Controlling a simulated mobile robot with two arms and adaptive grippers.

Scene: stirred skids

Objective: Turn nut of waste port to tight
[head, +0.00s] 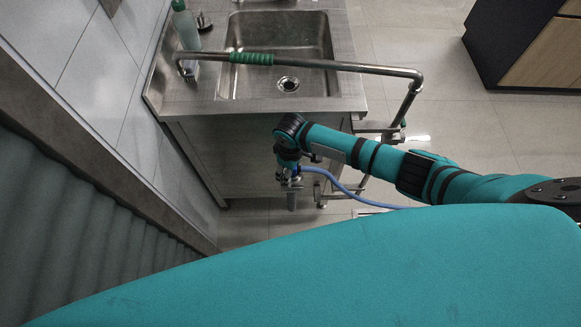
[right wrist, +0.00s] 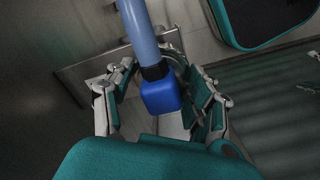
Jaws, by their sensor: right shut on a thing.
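The blue nut (right wrist: 161,97) is a square-edged cap with a dark collar at the end of a pale blue hose (right wrist: 140,32). My right gripper (right wrist: 160,88) has its teal-padded fingers on both sides of the nut and is shut on it. In the head view the right gripper (head: 290,178) points down in front of the sink unit, and the blue hose (head: 345,187) runs from it to the right. The waste port itself is hidden behind the gripper and nut. My left gripper is not in view.
A steel sink (head: 280,45) with a drain stands ahead. A metal rail with a green grip (head: 251,59) crosses above it. A pale green bottle (head: 186,27) stands at its left. A tiled wall is close on the left. Tiled floor (head: 470,120) is open on the right.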

